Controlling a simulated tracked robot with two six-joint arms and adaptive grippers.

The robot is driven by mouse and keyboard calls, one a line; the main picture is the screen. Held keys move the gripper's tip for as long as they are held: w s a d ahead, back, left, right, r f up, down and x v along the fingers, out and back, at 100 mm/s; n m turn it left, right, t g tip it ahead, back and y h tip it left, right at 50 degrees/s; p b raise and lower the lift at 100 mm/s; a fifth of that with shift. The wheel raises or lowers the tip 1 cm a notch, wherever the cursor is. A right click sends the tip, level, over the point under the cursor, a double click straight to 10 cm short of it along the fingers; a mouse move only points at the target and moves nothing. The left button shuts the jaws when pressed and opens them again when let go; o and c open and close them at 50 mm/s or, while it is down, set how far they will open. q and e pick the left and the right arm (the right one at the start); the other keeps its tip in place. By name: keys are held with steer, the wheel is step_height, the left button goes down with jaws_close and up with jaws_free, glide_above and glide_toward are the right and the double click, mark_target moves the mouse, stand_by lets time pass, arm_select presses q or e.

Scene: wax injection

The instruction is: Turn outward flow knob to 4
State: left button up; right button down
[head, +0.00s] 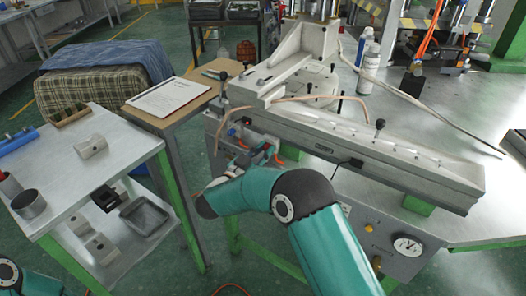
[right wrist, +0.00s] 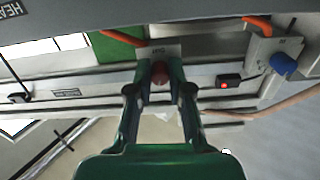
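In the right wrist view a dark red knob (right wrist: 160,74) sits on a small grey plate on the machine's side. A blue knob (right wrist: 284,65) is on another plate to the right. In the head view my right gripper (head: 262,152) is at the left end of the wax injection machine (head: 380,150), where my arm partly hides the knobs. My left gripper is out of view.
Orange hoses (right wrist: 257,22) and a red-lit switch (right wrist: 229,81) are close to the knobs. A small table with a paper sheet (head: 168,97) stands left of the machine. A metal cart (head: 85,165) with parts is farther left. A pressure gauge (head: 408,246) is below the machine's table.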

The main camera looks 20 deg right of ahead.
steer(key=shift+m+b, duration=3)
steer(key=shift+b, duration=0.9)
steer(key=c, duration=1.1)
jaws_free()
steer(key=v, duration=1.2)
